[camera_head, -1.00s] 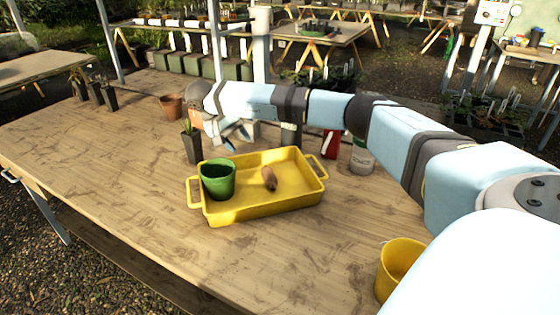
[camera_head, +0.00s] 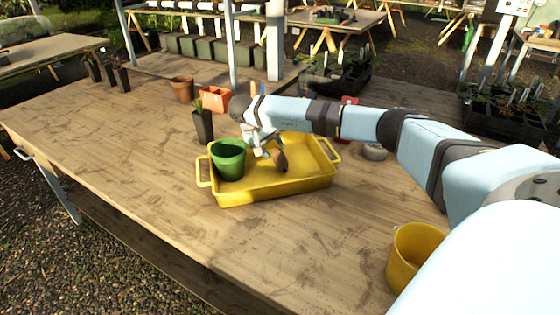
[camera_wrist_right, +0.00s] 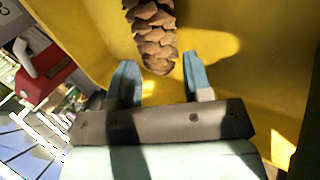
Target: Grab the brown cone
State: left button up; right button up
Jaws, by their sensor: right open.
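The brown cone (camera_head: 281,160) lies in the yellow tray (camera_head: 290,188). In the right wrist view the scaly cone (camera_wrist_right: 155,38) reaches down from the top edge, its near end just ahead of the space between my fingers. My right gripper (camera_head: 270,152) is over the tray, close to the cone. In the right wrist view the right gripper (camera_wrist_right: 163,82) is open and its two bluish fingertips stand apart with nothing clearly between them. My left gripper is not in view.
A green pot (camera_head: 229,162) stands in the tray's left end. A dark square pot with a plant (camera_head: 203,125) is behind it on the left. A terracotta pot (camera_head: 182,90) and an orange container (camera_head: 214,99) stand farther back. A yellow pot (camera_head: 412,255) is at the front right.

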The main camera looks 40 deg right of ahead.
jog(key=shift+x, duration=0.75)
jog(key=shift+c, duration=0.3)
jog(key=c, duration=0.5)
